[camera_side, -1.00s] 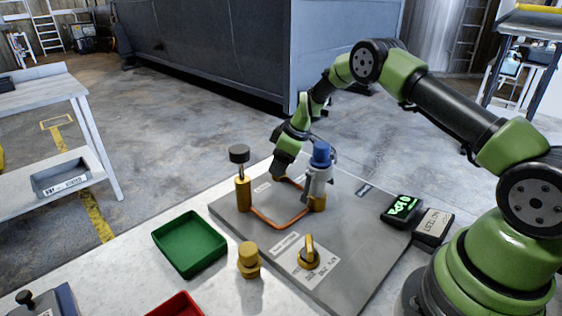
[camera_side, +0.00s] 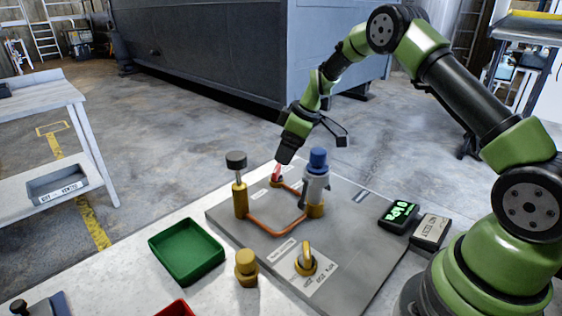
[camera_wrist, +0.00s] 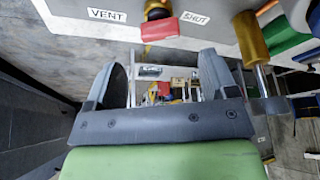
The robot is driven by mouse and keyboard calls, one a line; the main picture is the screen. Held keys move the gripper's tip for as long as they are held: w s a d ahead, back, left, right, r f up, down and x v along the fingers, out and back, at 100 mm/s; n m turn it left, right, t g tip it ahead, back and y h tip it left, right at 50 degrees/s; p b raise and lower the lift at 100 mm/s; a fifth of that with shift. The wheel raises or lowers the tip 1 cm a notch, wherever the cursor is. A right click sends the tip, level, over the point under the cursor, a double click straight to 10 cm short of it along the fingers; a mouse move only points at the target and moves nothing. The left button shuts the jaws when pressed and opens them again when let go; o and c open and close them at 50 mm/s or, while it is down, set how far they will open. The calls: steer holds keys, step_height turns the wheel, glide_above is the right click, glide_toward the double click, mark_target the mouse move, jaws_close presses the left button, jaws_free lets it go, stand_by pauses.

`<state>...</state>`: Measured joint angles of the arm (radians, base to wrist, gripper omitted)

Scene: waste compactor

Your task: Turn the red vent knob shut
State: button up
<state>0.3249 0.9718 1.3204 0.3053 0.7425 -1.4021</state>
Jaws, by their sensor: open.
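The red vent knob (camera_side: 277,174) stands on a brass fitting at the back of the grey panel (camera_side: 350,262). In the wrist view, the red knob (camera_wrist: 160,29) lies between a "VENT" label (camera_wrist: 107,15) on the left and a "SHUT" label (camera_wrist: 194,18) on the right. Its exact pointing is hard to tell. My gripper (camera_side: 285,157) is just above the knob in the side view, apart from it. In the wrist view, the two jaws of my gripper (camera_wrist: 163,75) are spread wide with nothing between them.
A blue-capped grey valve (camera_side: 317,180) and a black-topped brass post (camera_side: 239,190) stand near the knob, joined by copper pipe (camera_side: 275,230). A yellow selector knob (camera_side: 306,262) is at the front. A green tray (camera_side: 187,250) and a lit display (camera_side: 399,215) flank the panel.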

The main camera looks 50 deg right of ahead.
steer(key=shift+v, duration=1.65)
steer(key=w+d+r+n+t+h, duration=0.2)
steer(key=w+d+n+h, duration=0.1)
steer(key=d+n+h, duration=0.4)
steer(key=w+r+n+t+y, duration=0.2)
steer(key=w+r+n+t, duration=0.15)
steer(key=n, duration=0.75)
steer(key=n+g+y, duration=0.5)
steer(key=n+g, duration=0.1)
steer(key=n, duration=1.2)
glide_toward(277, 168)
steer(key=shift+t, duration=0.25)
steer(key=x, duration=0.9)
steer(key=shift+s+a+f, duration=0.1)
steer(key=shift+s+f, duration=0.05)
steer(key=shift+f, duration=0.3)
